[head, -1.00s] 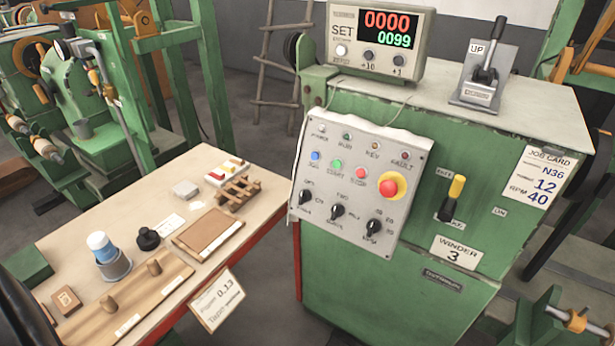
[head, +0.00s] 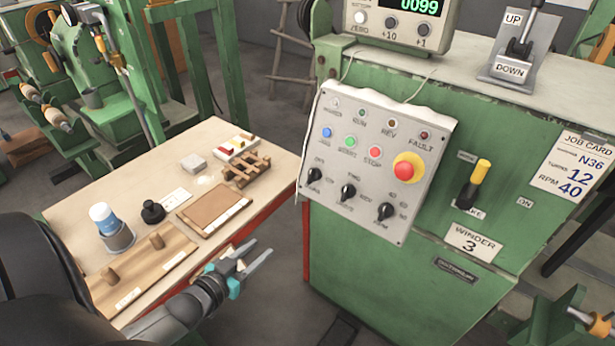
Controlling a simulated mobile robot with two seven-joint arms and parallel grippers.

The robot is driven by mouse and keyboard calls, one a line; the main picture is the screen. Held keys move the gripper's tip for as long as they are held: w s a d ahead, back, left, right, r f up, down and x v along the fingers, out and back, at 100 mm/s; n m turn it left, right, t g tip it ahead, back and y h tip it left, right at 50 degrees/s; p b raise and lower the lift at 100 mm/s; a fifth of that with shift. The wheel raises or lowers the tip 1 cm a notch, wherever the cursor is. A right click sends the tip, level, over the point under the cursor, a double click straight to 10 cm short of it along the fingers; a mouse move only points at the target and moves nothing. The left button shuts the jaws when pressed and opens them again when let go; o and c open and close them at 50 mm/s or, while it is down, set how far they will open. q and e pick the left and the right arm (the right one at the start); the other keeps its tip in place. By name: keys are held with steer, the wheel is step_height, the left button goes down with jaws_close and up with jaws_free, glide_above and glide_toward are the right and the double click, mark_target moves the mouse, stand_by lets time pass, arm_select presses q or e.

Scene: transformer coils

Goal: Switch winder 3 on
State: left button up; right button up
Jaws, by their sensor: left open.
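Winder 3 is the green machine (head: 390,275) at the right, with a "WINDER 3" label (head: 473,244). Its grey control panel (head: 372,150) carries lamps, blue, green and red push buttons, a red emergency stop (head: 405,170) on a yellow collar, and three black rotary knobs. My left gripper (head: 262,258) is open and empty, low and left of the panel, in front of the bench edge. My right gripper is not in view.
A counter box (head: 400,22) and an up/down lever (head: 523,40) stand on the machine top. A wooden bench (head: 135,185) at left holds a spray can, blocks and trays. A job card (head: 573,172) hangs at the right. Floor shows between bench and machine.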

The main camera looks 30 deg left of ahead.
arm_select(q)
steer(key=w+d+r+t+h, duration=0.1)
steer(key=w+r+t, duration=0.2)
steer(key=r, duration=0.9)
steer(key=b, duration=0.3)
glide_toward(311, 172)
steer(key=shift+m, duration=0.3)
steer(key=w, duration=0.8)
steer(key=shift+w+d, duration=0.15)
steer(key=shift+w, duration=0.25)
steer(key=shift+c, duration=0.4)
steer(key=c, duration=0.6)
steer(key=shift+f, duration=0.1)
jaws_close()
